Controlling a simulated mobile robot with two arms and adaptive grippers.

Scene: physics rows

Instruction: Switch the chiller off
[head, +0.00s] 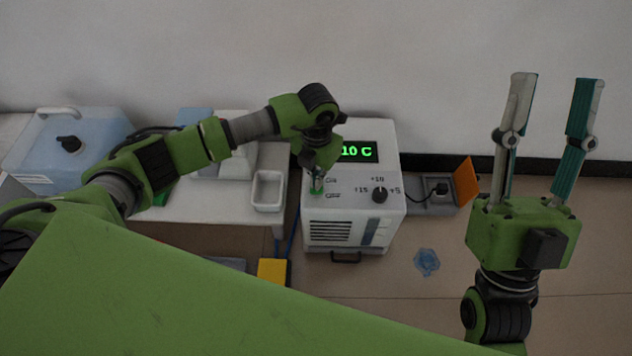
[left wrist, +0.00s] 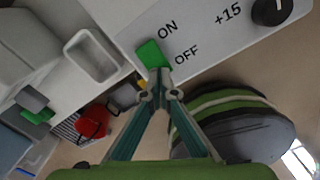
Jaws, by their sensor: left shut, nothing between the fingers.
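The chiller (head: 352,210) is a white box on the floor with a green display (head: 358,151) reading "10 C". Its panel has a dark knob (head: 379,195) and ON and OFF labels. A green rocker switch (left wrist: 151,54) shows beside these labels in the left wrist view. My left gripper (left wrist: 160,80) is shut and empty, its fingertips at the OFF end of the switch; I cannot tell whether they touch it. In the head view my left gripper (head: 317,187) is over the panel's left side. My right gripper (head: 550,85) is open and empty, raised at the right, away from the chiller.
A white table at the left holds a blue-tinted jug (head: 68,150) and a small white tray (head: 268,190). An orange plate (head: 466,181) and a socket box (head: 430,197) are right of the chiller. A crumpled blue piece (head: 427,262) lies on the floor.

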